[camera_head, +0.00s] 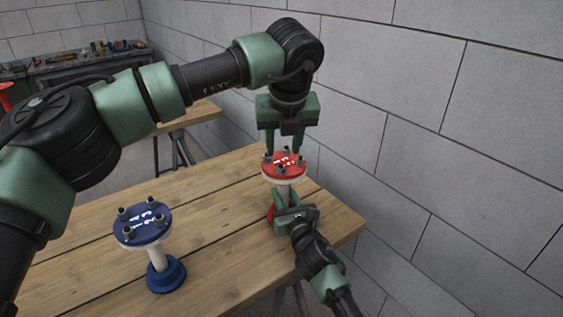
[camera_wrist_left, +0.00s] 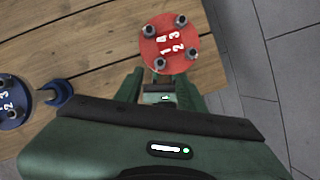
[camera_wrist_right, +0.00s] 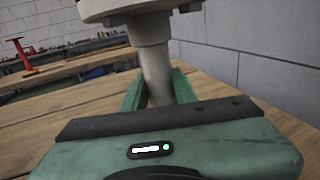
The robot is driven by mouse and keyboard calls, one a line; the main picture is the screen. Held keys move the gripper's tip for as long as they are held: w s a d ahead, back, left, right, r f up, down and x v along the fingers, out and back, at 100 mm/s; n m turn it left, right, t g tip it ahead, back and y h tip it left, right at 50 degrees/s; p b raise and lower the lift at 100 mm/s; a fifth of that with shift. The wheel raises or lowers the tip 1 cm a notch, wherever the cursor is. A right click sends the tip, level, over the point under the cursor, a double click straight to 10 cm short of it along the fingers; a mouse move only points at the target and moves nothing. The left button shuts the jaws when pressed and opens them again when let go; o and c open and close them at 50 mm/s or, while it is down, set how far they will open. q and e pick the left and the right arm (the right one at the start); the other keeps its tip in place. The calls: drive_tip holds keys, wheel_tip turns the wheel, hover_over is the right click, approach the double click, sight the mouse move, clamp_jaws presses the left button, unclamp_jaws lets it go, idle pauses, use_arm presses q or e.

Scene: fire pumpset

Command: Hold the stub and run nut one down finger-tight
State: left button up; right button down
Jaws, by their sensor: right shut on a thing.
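The stub is a white pipe (camera_head: 283,190) standing upright with a red flange (camera_head: 284,167) on top. Several dark studs with nuts stand around the flange's numbered face; it also shows in the left wrist view (camera_wrist_left: 171,44). My right gripper (camera_head: 281,200) is shut on the pipe below the flange; the pipe stands between its fingers in the right wrist view (camera_wrist_right: 152,65). My left gripper (camera_head: 284,150) points down over the flange, with its fingers apart. In the left wrist view its fingertips (camera_wrist_left: 160,78) are close to the flange's lower edge, and I see nothing held.
A blue flange (camera_head: 142,225) on a white pipe with a blue base (camera_head: 166,276) stands to the left on the wooden table (camera_head: 215,215). A block wall (camera_head: 450,120) rises behind and to the right. Table between the two pieces is clear.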

sight(281, 167)
use_arm(q)
drive_tip(key=x, duration=0.7)
clamp_jaws()
